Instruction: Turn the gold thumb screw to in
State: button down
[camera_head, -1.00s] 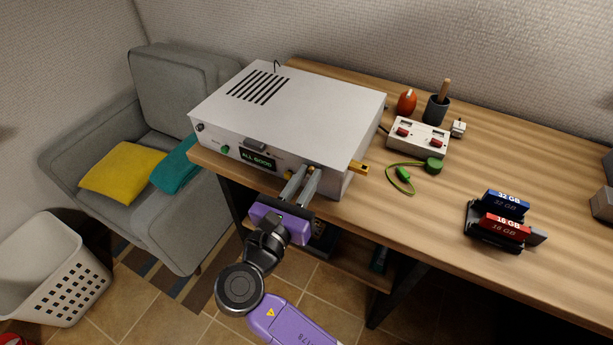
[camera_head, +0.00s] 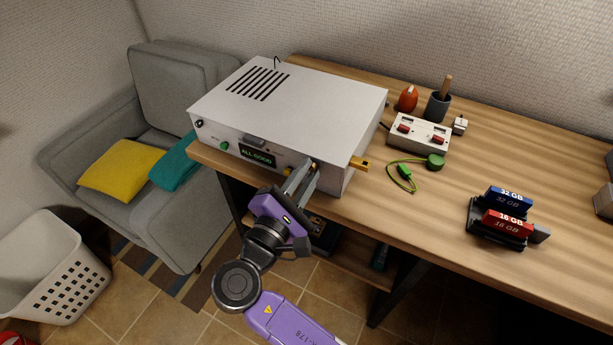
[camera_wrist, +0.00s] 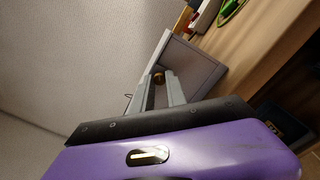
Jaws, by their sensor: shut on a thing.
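The white box-shaped unit (camera_head: 290,105) stands on the desk with its front panel facing me. Its green display (camera_head: 257,156) reads "ALL GOOD". My gripper (camera_head: 309,168) is at the right part of that front panel, rolled to a tilt. In the wrist view its fingers (camera_wrist: 162,82) are shut on the gold thumb screw (camera_wrist: 159,77), which shows as a small gold spot between the tips. In the head view the fingers mostly hide the screw. Another gold piece (camera_head: 359,163) sticks out at the unit's right side.
The wooden desk (camera_head: 420,235) has free room right of the unit. A rack with 32 GB and 16 GB cartridges (camera_head: 508,223) is at right.

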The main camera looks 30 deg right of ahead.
jog(key=m+b, duration=0.1)
jog(key=m, duration=0.1)
jog(key=m+b, duration=0.1)
jog(key=shift+f+m, duration=0.2)
jog(key=shift+m, duration=0.2)
jog(key=m+b, duration=0.8)
jog(key=m, duration=0.2)
jog(key=shift+f+g, duration=0.1)
jog(key=shift+g, duration=0.2)
jog(key=m+b, duration=0.9)
jog(key=shift+m+b, duration=0.9)
jog(key=shift+b, duration=0.15)
jog(key=shift+r+m, duration=0.25)
jog(key=shift+m, duration=0.05)
jog(key=c, duration=1.3)
grip_release()
jog(key=shift+c, duration=0.2)
